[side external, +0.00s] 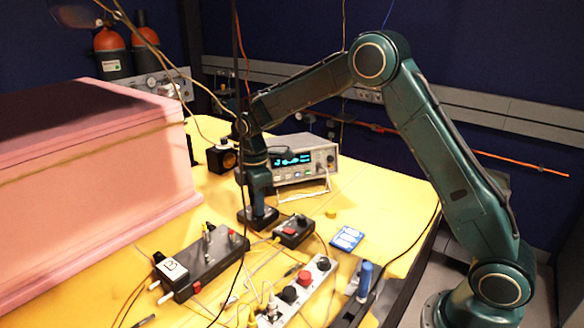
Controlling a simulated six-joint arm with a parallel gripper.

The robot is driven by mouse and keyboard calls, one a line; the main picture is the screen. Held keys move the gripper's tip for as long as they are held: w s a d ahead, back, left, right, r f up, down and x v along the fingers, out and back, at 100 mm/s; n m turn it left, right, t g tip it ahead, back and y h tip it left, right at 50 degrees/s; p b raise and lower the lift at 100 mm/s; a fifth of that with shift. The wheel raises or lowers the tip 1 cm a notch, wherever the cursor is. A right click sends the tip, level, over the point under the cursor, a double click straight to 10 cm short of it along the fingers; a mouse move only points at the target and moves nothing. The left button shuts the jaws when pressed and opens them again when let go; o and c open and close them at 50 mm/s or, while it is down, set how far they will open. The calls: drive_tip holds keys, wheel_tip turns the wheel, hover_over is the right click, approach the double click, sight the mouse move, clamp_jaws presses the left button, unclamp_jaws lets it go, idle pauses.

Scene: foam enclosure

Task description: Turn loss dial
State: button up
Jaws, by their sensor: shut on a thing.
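My gripper (258,213) points straight down at the middle of the yellow table. It is shut on a small dark part at the top of a low black piece (245,220), which I take to be the loss dial. The fingers and the dial's face are too small and dark to make out, and any marking is hidden. A small black box with a knob (294,230) sits just to the right of my gripper, apart from it.
A black box with switches (203,262) and a grey strip with red and black knobs (297,290) lie in front, among loose cables. A lit instrument (300,160) stands behind. A large pink foam block (90,170) fills the left.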

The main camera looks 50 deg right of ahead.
drive_tip(key=shift+m, duration=0.3)
drive_tip(key=m, duration=0.9)
drive_tip(key=shift+w+m, duration=0.1)
drive_tip(key=shift+m, duration=0.3)
drive_tip(key=m, duration=0.4)
drive_tip(key=shift+d+m, duration=0.1)
drive_tip(key=shift+m, duration=0.2)
drive_tip(key=m, duration=0.5)
drive_tip(key=o, duration=1)
drive_tip(key=shift+r, duration=0.1)
